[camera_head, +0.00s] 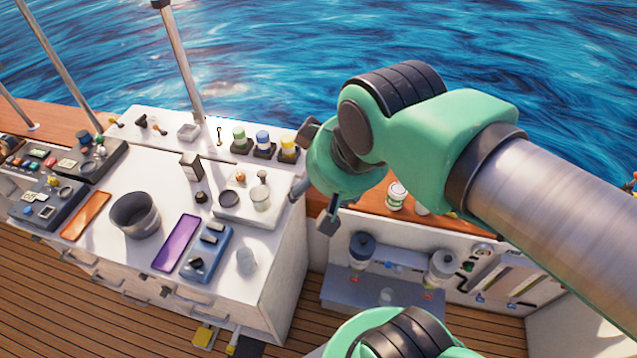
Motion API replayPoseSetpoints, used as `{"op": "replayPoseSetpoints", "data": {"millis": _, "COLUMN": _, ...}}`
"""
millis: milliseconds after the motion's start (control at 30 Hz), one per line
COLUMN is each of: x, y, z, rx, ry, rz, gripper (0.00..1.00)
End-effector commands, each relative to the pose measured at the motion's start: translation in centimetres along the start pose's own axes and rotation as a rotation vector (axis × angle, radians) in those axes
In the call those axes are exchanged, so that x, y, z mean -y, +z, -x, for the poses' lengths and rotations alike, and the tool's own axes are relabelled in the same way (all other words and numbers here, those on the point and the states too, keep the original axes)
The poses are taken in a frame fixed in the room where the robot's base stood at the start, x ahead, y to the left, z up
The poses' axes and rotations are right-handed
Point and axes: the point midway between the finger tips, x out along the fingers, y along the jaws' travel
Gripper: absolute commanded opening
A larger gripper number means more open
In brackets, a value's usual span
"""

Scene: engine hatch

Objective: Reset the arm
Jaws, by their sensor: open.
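My green and dark-grey arm reaches in from the right side of the view. My gripper (313,206) hangs at its end, just off the right edge of the white console (282,254). Its dark fingers are spread apart and nothing shows between them. The gripper is partly hidden by the green wrist above it. Another green and black part of my own body shows at the bottom centre.
The console carries a dark round pot (135,214), a purple panel (176,243), a blue switch box (206,254) and several capped bottles (263,143). A lower shelf (345,290) with jars lies below the gripper. Metal poles (183,62) rise behind the console; blue water lies beyond.

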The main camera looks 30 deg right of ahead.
Motion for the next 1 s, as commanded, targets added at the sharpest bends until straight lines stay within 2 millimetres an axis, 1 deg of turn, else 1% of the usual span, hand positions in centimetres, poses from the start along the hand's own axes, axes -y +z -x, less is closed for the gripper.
{"op": "replayPoseSetpoints", "data": {"millis": 233, "x": 0.0, "y": 0.1, "z": -0.1, "rx": 0.0, "ry": 0.0, "rz": 0.002, "gripper": 0.61}}
{"op": "replayPoseSetpoints", "data": {"millis": 367, "x": 0.0, "y": 0.4, "z": -0.9, "rx": 0.0, "ry": 0.0, "rz": 0.002, "gripper": 0.61}}
{"op": "replayPoseSetpoints", "data": {"millis": 800, "x": 0.0, "y": 3.2, "z": -6.0, "rx": 0.0, "ry": 0.0, "rz": 0.003, "gripper": 0.61}}
{"op": "replayPoseSetpoints", "data": {"millis": 1000, "x": 0.0, "y": 3.7, "z": -7.0, "rx": 0.0, "ry": 0.0, "rz": 0.003, "gripper": 0.61}}
